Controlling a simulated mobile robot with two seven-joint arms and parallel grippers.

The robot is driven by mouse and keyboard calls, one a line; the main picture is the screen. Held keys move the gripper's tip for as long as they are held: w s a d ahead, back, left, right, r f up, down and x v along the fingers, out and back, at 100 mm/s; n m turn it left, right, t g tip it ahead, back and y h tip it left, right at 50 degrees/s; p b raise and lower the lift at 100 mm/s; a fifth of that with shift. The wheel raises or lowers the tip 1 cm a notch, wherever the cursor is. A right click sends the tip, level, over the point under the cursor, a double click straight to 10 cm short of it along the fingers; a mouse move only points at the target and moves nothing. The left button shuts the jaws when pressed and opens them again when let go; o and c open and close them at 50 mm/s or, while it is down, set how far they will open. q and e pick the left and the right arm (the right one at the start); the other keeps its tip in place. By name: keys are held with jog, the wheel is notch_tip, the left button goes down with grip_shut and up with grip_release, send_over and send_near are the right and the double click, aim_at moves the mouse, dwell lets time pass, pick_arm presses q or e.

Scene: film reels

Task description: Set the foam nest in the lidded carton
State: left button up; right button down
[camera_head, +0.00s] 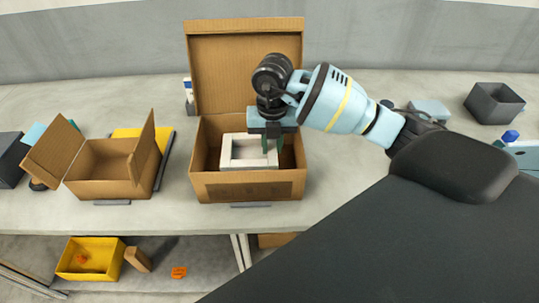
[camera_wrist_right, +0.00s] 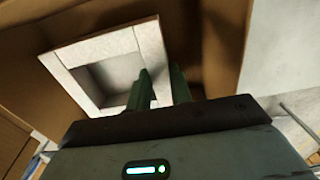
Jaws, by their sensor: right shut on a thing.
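The lidded carton (camera_head: 247,188) is a brown cardboard box in the middle of the table, with its lid (camera_head: 245,70) standing open at the back. The foam nest (camera_head: 247,163), a pale square frame with a hollow middle, is within the carton's opening and looks about level. My right gripper (camera_head: 271,143) points down over the carton and is shut on the nest's right side. In the right wrist view the nest (camera_wrist_right: 90,57) shows at the fingers (camera_wrist_right: 160,85), with cardboard around it. I cannot tell if the nest touches the carton's floor. My left gripper is not in view.
An open carton with two raised flaps (camera_head: 104,165) stands to the left, in front of a yellow item (camera_head: 127,133). A dark grey bin (camera_head: 494,103) stands at the far right. A yellow bin (camera_head: 92,258) sits on the shelf below. The table right of the lidded carton is partly clear.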

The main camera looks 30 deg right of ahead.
jog(key=shift+f, duration=1.95)
jog(key=shift+f, duration=0.15)
jog(key=c, duration=1.3)
grip_release()
jog(key=shift+o, duration=0.2)
notch_tip(320, 180, up, 11)
jog(key=shift+f, duration=0.1)
jog(key=shift+r, duration=0.8)
